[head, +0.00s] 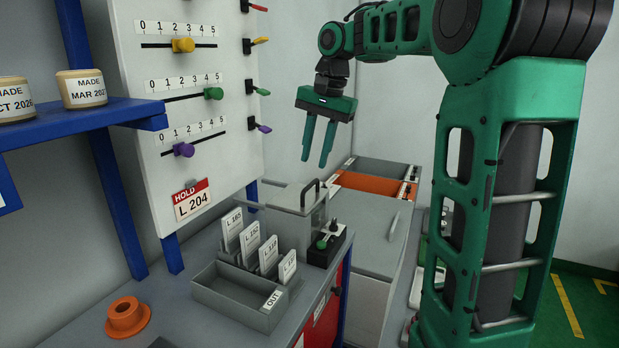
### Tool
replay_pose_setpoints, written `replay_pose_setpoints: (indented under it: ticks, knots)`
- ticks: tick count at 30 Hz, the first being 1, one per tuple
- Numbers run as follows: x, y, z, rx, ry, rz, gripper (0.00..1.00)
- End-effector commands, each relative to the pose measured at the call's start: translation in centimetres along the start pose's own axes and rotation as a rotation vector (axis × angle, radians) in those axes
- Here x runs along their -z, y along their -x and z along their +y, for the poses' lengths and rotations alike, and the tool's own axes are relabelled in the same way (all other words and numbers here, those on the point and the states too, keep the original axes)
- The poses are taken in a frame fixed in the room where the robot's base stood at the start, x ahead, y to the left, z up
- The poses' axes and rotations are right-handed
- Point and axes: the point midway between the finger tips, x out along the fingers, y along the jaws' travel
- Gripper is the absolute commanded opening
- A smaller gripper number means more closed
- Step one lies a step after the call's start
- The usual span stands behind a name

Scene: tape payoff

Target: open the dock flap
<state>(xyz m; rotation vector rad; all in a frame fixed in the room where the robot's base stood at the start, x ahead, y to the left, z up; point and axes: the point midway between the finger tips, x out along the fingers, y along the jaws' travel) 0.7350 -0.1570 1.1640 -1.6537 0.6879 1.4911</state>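A grey box with a pale, see-through-looking panel (287,197) and a dark bar handle (311,189) stands at the back of the grey worktop. It may be the dock with its flap; no label confirms this. The panel looks lowered over the box, but I cannot tell whether it is fully shut. My gripper (315,163) points down, just above and behind the handle in the picture. Its two teal fingers are apart with nothing between them. I cannot tell how far it is from the handle in depth.
A grey tray (232,298) marked OUT with several labelled cards stands in front. A small black unit with a green knob (322,243) is beside the box. An orange ring (127,317) lies front left. A slider panel (145,107) rises behind; a grey lid (365,230) lies right.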

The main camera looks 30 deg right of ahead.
Motion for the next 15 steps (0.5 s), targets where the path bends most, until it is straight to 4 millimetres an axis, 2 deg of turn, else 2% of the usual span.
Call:
replay_pose_setpoints:
  ticks: [9, 15]
  knots:
    - [0.0, -4.8, 0.1, -0.003, 0.000, 0.000, 0.28]
    - [0.0, -6.2, 0.1, -0.002, 0.000, 0.002, 0.28]
